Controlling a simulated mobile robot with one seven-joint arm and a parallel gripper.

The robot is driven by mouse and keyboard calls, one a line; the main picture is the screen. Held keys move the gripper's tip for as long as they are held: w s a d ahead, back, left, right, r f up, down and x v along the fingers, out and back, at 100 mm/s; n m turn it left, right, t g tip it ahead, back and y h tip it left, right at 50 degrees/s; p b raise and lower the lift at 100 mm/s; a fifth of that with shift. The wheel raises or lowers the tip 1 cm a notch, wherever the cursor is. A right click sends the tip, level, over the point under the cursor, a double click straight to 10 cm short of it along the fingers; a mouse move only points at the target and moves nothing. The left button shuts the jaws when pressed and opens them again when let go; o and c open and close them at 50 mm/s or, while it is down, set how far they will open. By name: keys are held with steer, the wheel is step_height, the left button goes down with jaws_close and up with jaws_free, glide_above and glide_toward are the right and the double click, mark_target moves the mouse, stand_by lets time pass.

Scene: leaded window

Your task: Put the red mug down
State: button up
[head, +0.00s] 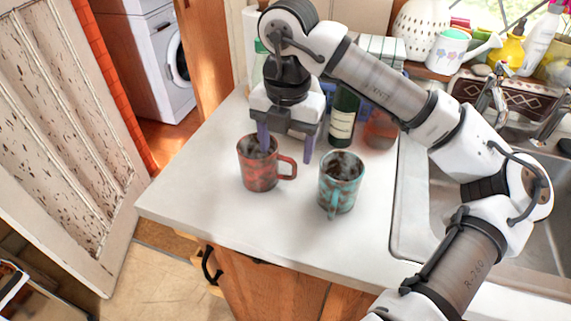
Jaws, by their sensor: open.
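The red mug (258,170) stands upright on the white countertop (190,185), its handle pointing right. Its surface is mottled red and grey. My gripper (285,150) points down just above and behind it, with the jaws apart. The left finger reaches down at the mug's rim, and the right finger is in the air to the right of the mug. I cannot tell whether the left finger is inside the mug or behind its far wall. The underside of the mug is hidden.
A teal mug (340,183) stands close to the right of the red mug. A dark green bottle (343,118) stands behind. A sink (415,215) lies to the right. The countertop's left part is clear up to its edge.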

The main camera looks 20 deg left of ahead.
step_height(320, 180, up, 6)
steer(key=shift+f+b, duration=0.2)
steer(key=shift+b, duration=0.15)
